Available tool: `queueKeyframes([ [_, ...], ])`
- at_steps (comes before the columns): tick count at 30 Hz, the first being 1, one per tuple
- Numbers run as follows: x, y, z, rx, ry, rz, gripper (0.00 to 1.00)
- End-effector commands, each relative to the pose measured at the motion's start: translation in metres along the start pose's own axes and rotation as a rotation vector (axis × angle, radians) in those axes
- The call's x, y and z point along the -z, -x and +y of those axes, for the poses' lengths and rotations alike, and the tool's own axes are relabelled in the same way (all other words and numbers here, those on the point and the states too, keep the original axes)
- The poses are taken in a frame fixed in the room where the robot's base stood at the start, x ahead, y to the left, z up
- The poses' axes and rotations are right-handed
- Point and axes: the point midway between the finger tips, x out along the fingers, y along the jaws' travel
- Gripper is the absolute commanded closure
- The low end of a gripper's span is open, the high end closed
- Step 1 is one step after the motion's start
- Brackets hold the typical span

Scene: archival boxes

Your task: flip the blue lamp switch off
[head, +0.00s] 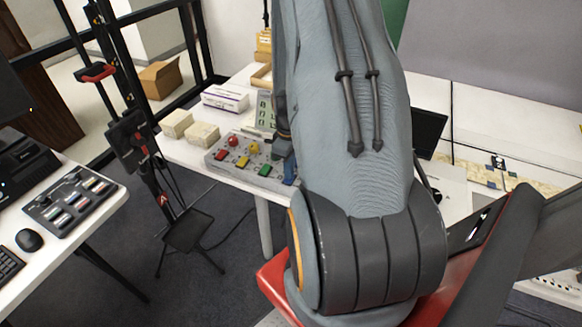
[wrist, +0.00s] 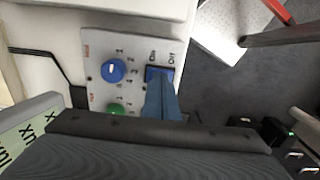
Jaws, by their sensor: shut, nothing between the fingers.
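In the wrist view a blue switch (wrist: 154,72) sits on the pale panel (wrist: 92,45), beneath "On" and "Off" labels. My gripper (wrist: 160,82) is shut and empty, with its fingertips over or against the lower part of that switch; I cannot tell if they touch. The fingers hide part of the switch, and its tilt is unclear. A blue round knob (wrist: 112,70) and a green round knob (wrist: 115,109) are left of the fingers. In the head view a blue switch (head: 290,180) shows at the right end of the panel (head: 213,163), partly covered by my arm.
In the head view the panel also carries red (head: 221,155), yellow (head: 243,161) and green (head: 265,170) switches. Cream boxes (head: 203,135) and a white-purple box (head: 225,99) stand behind it on the white table. Another desk with a mouse (head: 29,240) is at left.

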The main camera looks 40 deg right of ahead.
Motion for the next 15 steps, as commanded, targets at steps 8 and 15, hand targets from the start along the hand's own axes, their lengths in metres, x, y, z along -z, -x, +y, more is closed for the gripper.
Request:
queueKeyframes([
  [8, -0.0005, 0.0013, -0.0003, -0.002, -0.002, 0.001, 1.0],
  [15, -0.0006, 0.0089, -0.0002, -0.002, -0.001, 0.002, 1.0],
])
